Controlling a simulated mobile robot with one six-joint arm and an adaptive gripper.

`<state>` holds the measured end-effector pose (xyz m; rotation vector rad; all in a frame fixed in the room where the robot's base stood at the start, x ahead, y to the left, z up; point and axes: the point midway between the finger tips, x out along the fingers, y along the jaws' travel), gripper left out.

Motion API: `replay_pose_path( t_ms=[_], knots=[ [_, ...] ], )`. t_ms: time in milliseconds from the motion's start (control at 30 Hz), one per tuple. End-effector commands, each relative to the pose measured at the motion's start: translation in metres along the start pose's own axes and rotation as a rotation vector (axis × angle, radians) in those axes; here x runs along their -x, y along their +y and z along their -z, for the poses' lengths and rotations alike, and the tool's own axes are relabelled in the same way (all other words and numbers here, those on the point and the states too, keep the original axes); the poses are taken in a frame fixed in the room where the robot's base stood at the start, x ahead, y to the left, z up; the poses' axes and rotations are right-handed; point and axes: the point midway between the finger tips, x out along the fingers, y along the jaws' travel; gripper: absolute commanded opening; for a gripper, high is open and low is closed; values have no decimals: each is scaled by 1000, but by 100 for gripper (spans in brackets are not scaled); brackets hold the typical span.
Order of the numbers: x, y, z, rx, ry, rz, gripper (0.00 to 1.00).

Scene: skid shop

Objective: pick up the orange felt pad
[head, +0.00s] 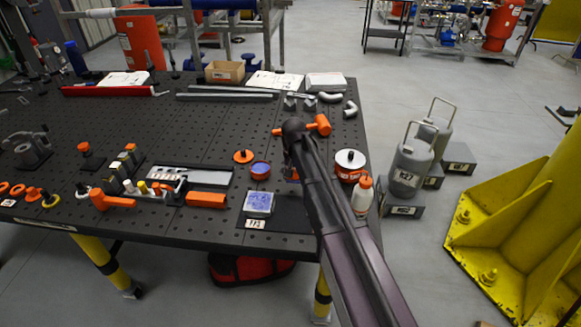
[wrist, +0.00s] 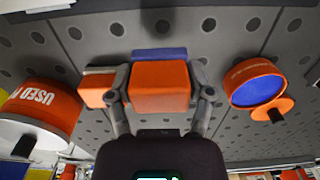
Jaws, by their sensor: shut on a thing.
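The orange felt pad (wrist: 160,86) shows in the wrist view as a thick orange block between the two fingers of my gripper (wrist: 160,95). The fingers touch it on both sides, so my gripper is shut on it. In the head view my arm hides most of the pad, and my gripper (head: 292,172) is low over the right part of the dark table. I cannot tell whether the pad touches the table. A blue block (wrist: 160,54) and another orange block (wrist: 97,92) show just behind it in the wrist view.
A red can with white lid (head: 350,164) and a white bottle (head: 362,196) stand right of my gripper. A blue-topped round tin (head: 260,170) and an orange knobbed disc (head: 243,156) are left. An orange mallet-like head (head: 318,125) lies beyond. The perforated table (head: 200,130) has free room farther back.

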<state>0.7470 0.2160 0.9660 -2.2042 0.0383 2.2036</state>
Motion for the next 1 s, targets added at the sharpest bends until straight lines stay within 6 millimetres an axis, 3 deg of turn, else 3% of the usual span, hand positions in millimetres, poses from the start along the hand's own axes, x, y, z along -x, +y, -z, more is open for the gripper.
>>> replay_pose_path(
  t_ms=[33,100,400,633,1000],
  knots=[
    [2,5,-18,0,0,0,12],
    [4,10,-34,0,0,0,12],
    [8,24,-85,0,0,0,12],
    [10,28,-103,0,0,0,12],
    [10,29,-106,0,0,0,12]
  ],
)
